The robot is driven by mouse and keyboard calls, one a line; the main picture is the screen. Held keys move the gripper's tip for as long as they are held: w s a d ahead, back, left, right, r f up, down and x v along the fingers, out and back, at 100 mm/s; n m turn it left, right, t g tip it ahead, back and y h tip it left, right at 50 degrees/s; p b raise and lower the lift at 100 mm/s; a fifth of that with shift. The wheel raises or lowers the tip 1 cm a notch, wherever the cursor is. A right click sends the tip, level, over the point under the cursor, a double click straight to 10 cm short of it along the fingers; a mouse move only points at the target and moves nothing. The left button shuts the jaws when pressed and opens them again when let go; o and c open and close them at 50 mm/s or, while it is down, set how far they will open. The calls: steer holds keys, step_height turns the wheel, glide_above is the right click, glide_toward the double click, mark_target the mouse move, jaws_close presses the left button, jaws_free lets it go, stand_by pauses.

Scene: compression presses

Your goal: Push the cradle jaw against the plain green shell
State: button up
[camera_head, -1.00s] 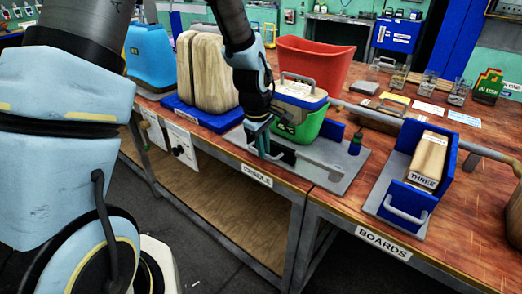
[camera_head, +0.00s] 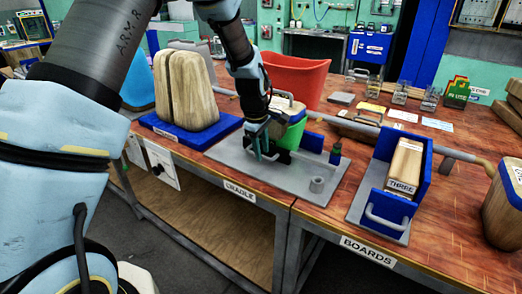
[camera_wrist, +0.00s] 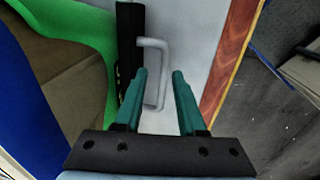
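The green shell (camera_head: 291,132) stands on the grey cradle plate (camera_head: 232,152), partly hidden behind my arm. In the wrist view the shell (camera_wrist: 82,22) is at the upper left. The dark cradle jaw (camera_wrist: 127,38) stands beside it; I cannot tell whether they touch. The jaw's grey handle (camera_wrist: 165,62) sticks out on the side away from the shell. My gripper (camera_head: 260,151) is low over the plate. In the wrist view its teal fingers (camera_wrist: 159,72) are apart, with part of the handle showing between them. Contact with the handle is unclear.
The blue boards holder (camera_head: 427,165) is further right. The two-part wooden block (camera_head: 186,90) is left, and a red bin (camera_head: 297,78) behind.

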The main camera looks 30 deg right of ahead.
steer(key=shift+o, duration=0.2)
steer(key=b+v, duration=0.2)
steer(key=v, duration=0.8)
steer(key=shift+r, duration=0.35)
steer(key=shift+a, duration=0.1)
steer(key=w+a+m+y, duration=0.1)
steer(key=w+a+m, duration=0.15)
steer(key=a, duration=1.85)
steer(key=s+a+f+m, duration=0.1)
steer(key=s+a, duration=0.3)
steer(key=a, duration=0.4)
steer(key=s+a+f+m, duration=0.1)
steer(key=s+a+m, duration=0.2)
steer(key=s+a, duration=0.2)
steer(key=a, duration=0.3)
steer(key=shift+f+y, duration=0.2)
steer(key=shift+y, duration=0.2)
steer(key=shift+s+m, duration=0.1)
steer(key=shift+m, duration=0.15)
